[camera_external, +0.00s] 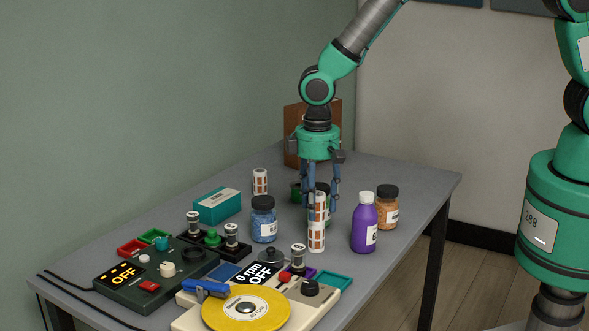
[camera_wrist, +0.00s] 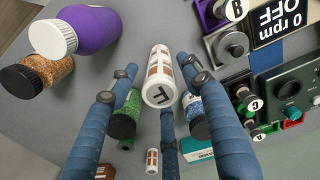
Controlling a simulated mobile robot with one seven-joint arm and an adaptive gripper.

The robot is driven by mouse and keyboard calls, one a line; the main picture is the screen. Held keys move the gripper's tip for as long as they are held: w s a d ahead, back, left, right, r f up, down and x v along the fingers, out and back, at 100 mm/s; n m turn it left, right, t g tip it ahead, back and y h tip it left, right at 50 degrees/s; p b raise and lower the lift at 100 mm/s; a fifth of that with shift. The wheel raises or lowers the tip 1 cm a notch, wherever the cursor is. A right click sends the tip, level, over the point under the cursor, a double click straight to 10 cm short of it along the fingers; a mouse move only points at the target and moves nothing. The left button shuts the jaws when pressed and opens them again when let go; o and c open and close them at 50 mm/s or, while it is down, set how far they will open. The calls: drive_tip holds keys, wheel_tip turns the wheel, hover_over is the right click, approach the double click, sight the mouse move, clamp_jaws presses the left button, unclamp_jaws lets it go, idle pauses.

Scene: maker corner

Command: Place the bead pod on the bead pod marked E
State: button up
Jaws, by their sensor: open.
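Two white bead pods with orange-brown windows stand in one upright column, the upper pod (camera_external: 317,206) appearing to rest on the lower pod (camera_external: 316,237). In the wrist view the upper pod (camera_wrist: 159,92) shows a dark letter on its top, E or F; I cannot tell which. My gripper (camera_external: 322,206) is open, pointing down, its fingers around the upper pod with visible gaps in the wrist view (camera_wrist: 160,68). Another similar pod (camera_external: 260,182) stands apart at the back left, also in the wrist view (camera_wrist: 152,161).
A purple bottle (camera_external: 364,224) and an orange bead jar (camera_external: 387,208) stand right of the column. A blue bead jar (camera_external: 264,220) stands left, and a green bead jar (camera_wrist: 126,112) is close by my fingers. A turntable (camera_external: 246,307) and control box (camera_external: 155,272) fill the front.

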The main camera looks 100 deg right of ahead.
wheel_tip(320, 180, up, 11)
drive_tip(key=shift+f+p, duration=0.15)
drive_tip(key=shift+p, duration=0.6)
drive_tip(key=shift+r, duration=0.35)
wheel_tip(320, 180, up, 13)
drive_tip(key=n+t, duration=0.1)
drive_tip(key=n, duration=0.1)
hover_over(317, 193)
drive_tip(key=s+a, duration=0.4)
drive_tip(key=a, duration=0.2)
drive_tip(key=s+a+r+n+t, duration=0.1)
drive_tip(key=s+a+r+t, duration=0.1)
drive_tip(key=s+a+r, duration=0.65)
drive_tip(key=s+a+r+n+t, duration=0.1)
drive_tip(key=s+a+r, duration=0.1)
drive_tip(key=s, duration=0.5)
drive_tip(key=s+a+r+n, duration=0.1)
drive_tip(key=s+a+r, duration=0.1)
drive_tip(key=s+r, duration=0.2)
drive_tip(key=s+a+r+n+t, duration=0.1)
drive_tip(key=s+a+r, duration=0.1)
drive_tip(key=s, duration=0.9)
drive_tip(key=shift+a+r+t, duration=0.15)
drive_tip(key=shift+r+t, duration=0.15)
drive_tip(key=shift+r, duration=0.6)
drive_tip(key=shift+w+f, duration=0.1)
